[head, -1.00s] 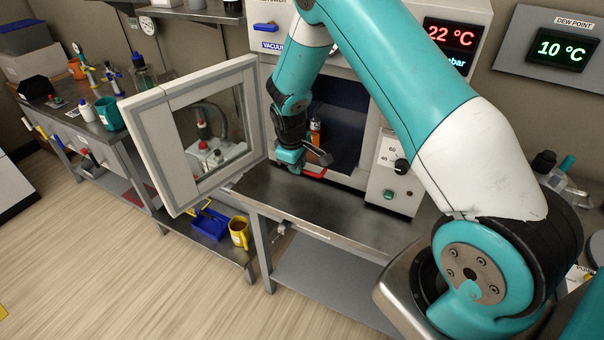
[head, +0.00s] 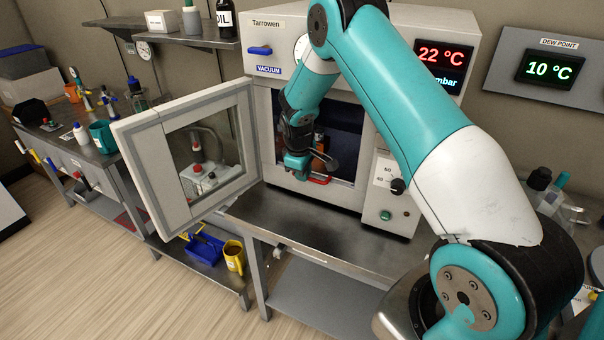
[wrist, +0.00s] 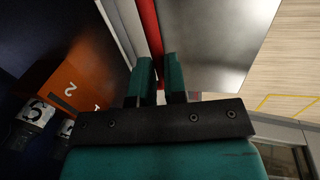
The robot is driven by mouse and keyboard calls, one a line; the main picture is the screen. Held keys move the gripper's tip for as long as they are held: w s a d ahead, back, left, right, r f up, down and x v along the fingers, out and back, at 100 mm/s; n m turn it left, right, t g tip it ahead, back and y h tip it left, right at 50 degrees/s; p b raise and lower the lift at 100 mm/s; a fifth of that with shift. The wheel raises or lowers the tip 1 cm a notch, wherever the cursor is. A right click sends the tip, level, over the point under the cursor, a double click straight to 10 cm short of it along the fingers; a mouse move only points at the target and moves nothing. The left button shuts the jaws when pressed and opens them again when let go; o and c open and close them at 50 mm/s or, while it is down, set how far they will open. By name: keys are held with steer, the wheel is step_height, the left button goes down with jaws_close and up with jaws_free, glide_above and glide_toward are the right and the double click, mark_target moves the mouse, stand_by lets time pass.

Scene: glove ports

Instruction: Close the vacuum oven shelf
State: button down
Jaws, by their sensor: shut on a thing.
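The vacuum oven (head: 262,22) stands on the bench with its windowed door (head: 150,165) swung open to the left. The shelf's red handle (head: 322,181) shows at the low front of the dark chamber (head: 345,125). My gripper (head: 305,172) is at this handle. In the wrist view its two fingers (wrist: 159,82) are closed around the red handle (wrist: 147,25). An orange block (wrist: 75,88) with numbers sits inside, beside the fingers. My arm hides part of the chamber, so how far out the shelf is cannot be told exactly.
The steel bench top (head: 290,222) is bare in front of the oven. A blue tray (head: 205,248) and yellow mug (head: 234,258) are on a lower shelf at left. Glassware (head: 545,190) stands at right. A wall shelf (head: 165,32) holds bottles at upper left.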

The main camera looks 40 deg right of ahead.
steer(key=c, duration=1.2)
jaws_free()
steer(key=shift+o, duration=0.2)
steer(key=shift+r, duration=0.1)
steer(key=s+a+r+b, duration=0.1)
steer(key=a+r+b, duration=0.2)
steer(key=r, duration=1.4)
steer(key=shift+s, duration=0.35)
steer(key=shift+c, duration=0.2)
